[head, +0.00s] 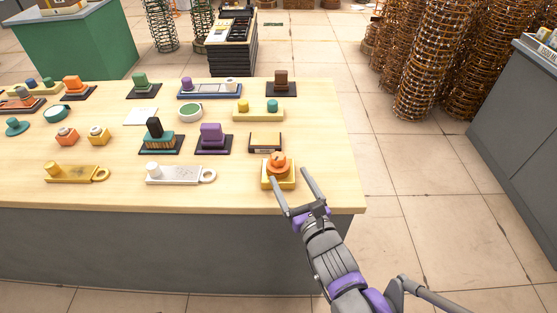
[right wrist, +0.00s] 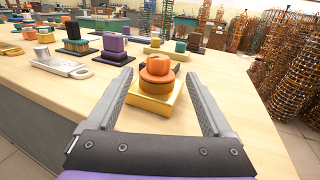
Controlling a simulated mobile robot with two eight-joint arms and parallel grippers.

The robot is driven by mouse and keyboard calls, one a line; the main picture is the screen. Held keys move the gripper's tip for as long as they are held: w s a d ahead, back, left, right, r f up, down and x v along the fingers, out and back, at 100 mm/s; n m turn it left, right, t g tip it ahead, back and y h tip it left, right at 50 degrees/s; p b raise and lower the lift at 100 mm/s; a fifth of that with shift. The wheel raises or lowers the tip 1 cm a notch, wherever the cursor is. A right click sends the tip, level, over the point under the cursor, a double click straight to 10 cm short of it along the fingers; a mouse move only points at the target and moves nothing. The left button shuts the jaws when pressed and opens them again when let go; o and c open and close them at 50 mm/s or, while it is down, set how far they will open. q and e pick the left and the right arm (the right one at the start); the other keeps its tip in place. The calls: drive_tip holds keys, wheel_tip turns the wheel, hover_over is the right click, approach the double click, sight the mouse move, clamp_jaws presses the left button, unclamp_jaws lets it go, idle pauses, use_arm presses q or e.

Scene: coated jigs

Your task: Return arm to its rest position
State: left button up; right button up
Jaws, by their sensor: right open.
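My right gripper (head: 293,192) reaches in from the lower right to the front right corner of the wooden table (head: 230,194). In the right wrist view its jaws (right wrist: 160,108) are open and apart, with nothing held between them. Just beyond the fingertips an orange round piece (head: 277,164) sits on a yellow square base (head: 289,183); the orange piece (right wrist: 155,77) and yellow base (right wrist: 145,119) also show in the right wrist view. I cannot tell if a finger touches the base. My left gripper is not in view.
Several coloured jigs stand on the table, including a purple block (head: 211,134), a white handled plate (head: 173,175) and a yellow handled plate (head: 70,174). A grey counter (head: 515,110) stands at the right.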

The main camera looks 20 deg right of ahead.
drive_tip(key=s+a+f+n+g+y, duration=0.4)
drive_tip(key=s+a+n+g+y, duration=0.45)
drive_tip(key=n, duration=1.45)
drive_tip(key=s+d+f+n+g+h, duration=0.5)
drive_tip(key=s+d+f+n+h, duration=0.45)
drive_tip(key=s+n, duration=0.2)
use_arm(q)
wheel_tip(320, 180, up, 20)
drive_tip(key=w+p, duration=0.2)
drive_tip(key=p, duration=1.5)
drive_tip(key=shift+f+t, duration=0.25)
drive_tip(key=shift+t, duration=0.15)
use_arm(e)
wheel_tip(320, 180, up, 18)
drive_tip(key=w, duration=0.1)
drive_tip(key=shift+w+d+r+t+h, duration=0.15)
drive_tip(key=shift+w+d+t+h, duration=0.15)
drive_tip(key=shift+w+d+t, duration=0.15)
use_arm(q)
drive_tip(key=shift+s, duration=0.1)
use_arm(e)
drive_tip(key=shift+s+n, duration=0.1)
drive_tip(key=shift+n, duration=0.15)
